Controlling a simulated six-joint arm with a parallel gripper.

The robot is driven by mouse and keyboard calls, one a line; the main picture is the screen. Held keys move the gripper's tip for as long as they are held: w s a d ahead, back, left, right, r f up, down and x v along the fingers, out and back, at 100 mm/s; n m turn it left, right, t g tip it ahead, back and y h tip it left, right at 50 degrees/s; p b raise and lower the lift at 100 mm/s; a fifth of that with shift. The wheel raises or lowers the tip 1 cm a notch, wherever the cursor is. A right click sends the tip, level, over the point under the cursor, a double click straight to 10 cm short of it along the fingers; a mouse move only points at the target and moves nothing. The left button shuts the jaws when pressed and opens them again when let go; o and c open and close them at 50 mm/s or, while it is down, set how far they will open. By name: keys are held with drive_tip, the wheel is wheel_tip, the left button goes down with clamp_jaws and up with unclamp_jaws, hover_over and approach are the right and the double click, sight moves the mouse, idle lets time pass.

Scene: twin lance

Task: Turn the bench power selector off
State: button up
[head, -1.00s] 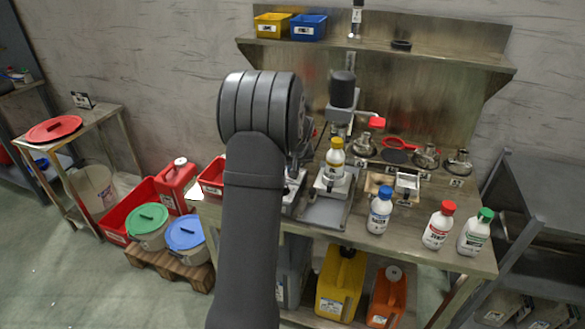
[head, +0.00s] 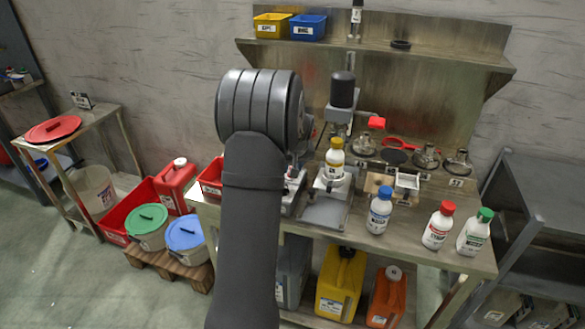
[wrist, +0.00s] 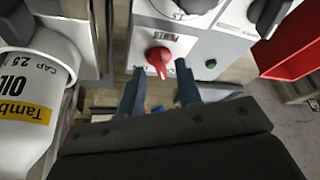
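The selector is a red rotary knob (wrist: 159,61) on a light grey panel (wrist: 185,50) with a small label above it, in the wrist view. Its pointer end is tilted towards the lower part of the picture. My gripper (wrist: 160,67) is open, with its two dark fingers apart on either side of the knob's lower end. I cannot tell whether either finger touches it. In the head view my arm hides the gripper and most of the panel.
A green button (wrist: 211,63) sits right of the knob, and larger dark dials are above. A yellow-labelled bottle (wrist: 25,95) stands close at left; a red bin (wrist: 290,45) is at right. Other bottles, such as the blue-capped one (head: 380,212), stand along the bench.

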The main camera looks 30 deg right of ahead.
drive_tip(key=v, duration=1.6)
drive_tip(key=shift+r, duration=0.3)
drive_tip(key=shift+s, duration=0.1)
drive_tip(key=x, duration=1.7)
drive_tip(key=shift+f, duration=0.3)
